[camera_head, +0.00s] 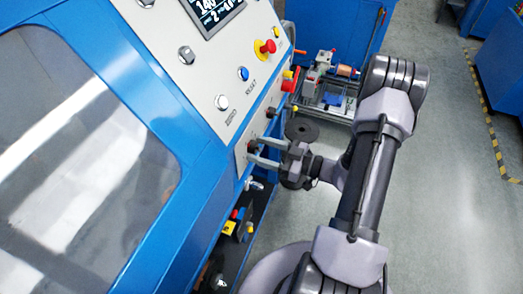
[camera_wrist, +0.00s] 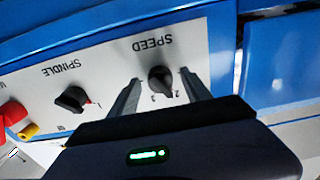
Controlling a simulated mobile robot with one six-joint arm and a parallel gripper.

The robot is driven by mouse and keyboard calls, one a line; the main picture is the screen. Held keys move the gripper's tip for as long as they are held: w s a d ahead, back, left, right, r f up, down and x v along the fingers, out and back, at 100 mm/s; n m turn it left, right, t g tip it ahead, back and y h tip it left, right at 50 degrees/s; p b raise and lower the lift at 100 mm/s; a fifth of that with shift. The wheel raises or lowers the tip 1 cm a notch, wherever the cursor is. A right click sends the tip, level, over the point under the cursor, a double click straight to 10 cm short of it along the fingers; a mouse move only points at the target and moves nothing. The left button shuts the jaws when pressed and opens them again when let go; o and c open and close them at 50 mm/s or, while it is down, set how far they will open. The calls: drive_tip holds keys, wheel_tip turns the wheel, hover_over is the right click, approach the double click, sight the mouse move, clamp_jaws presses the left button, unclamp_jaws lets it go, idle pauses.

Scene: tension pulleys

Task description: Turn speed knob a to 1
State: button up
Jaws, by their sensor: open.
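The speed knob (camera_wrist: 161,79) is a black rotary knob on a white panel, under the upside-down word SPEED in the wrist view. Numbers are printed beside it, but the setting it points to is too small to read surely. My gripper (camera_wrist: 158,82) is open, with one finger on each side of the knob; I cannot tell whether either finger touches it. In the head view my gripper (camera_head: 262,153) reaches left to the machine's panel, and its fingers partly hide the knob.
A spindle knob (camera_wrist: 71,100) sits left of the speed knob in the wrist view, with a red and yellow switch (camera_wrist: 16,118) beyond it. A red emergency button (camera_head: 267,47) and a blue button (camera_head: 243,73) are on the sloped panel above. Open floor lies right of my arm.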

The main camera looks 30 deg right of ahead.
clamp_jaws()
drive_tip(key=n+p, duration=0.4)
drive_tip(key=n, duration=0.7)
drive_tip(key=shift+n+p, duration=0.3)
drive_tip(key=shift+n, duration=0.1)
idle(0.5)
